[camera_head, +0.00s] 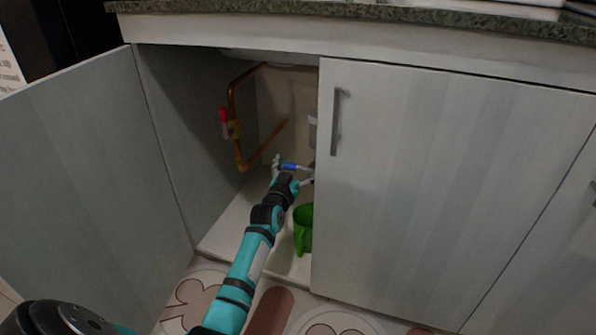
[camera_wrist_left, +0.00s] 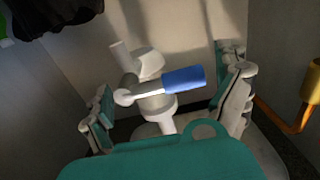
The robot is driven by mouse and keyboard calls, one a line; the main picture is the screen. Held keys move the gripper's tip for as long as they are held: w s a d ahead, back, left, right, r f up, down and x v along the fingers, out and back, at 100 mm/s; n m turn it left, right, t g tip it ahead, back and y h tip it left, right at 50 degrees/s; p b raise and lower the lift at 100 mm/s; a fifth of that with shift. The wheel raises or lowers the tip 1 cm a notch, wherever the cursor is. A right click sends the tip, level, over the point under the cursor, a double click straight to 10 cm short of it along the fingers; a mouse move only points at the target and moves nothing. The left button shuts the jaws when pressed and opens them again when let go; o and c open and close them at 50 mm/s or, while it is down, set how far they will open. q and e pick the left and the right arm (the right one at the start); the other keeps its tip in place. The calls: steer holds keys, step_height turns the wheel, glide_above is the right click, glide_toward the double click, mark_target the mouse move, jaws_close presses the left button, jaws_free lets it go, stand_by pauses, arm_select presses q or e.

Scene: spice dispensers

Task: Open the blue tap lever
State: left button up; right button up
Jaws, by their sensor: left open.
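The blue tap lever (camera_head: 290,166) is inside the open cabinet, at the end of my left arm in the head view. In the left wrist view the blue lever (camera_wrist_left: 183,80) points to the right from a white valve body (camera_wrist_left: 151,95). My left gripper (camera_head: 292,172) is open, and its two fingers (camera_wrist_left: 172,95) stand on either side of the valve and lever. The lever lies between the fingers, and I see no clear contact. My right gripper is not in view.
A copper pipe with a red-handled valve (camera_head: 224,117) runs along the cabinet's left inner side. A green mug (camera_head: 303,229) stands on the cabinet floor below my gripper. The left door (camera_head: 95,190) is swung open; the right door (camera_head: 440,190) is shut.

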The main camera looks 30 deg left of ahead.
arm_select(q)
steer(key=c, duration=1.4)
steer(key=shift+r, duration=0.1)
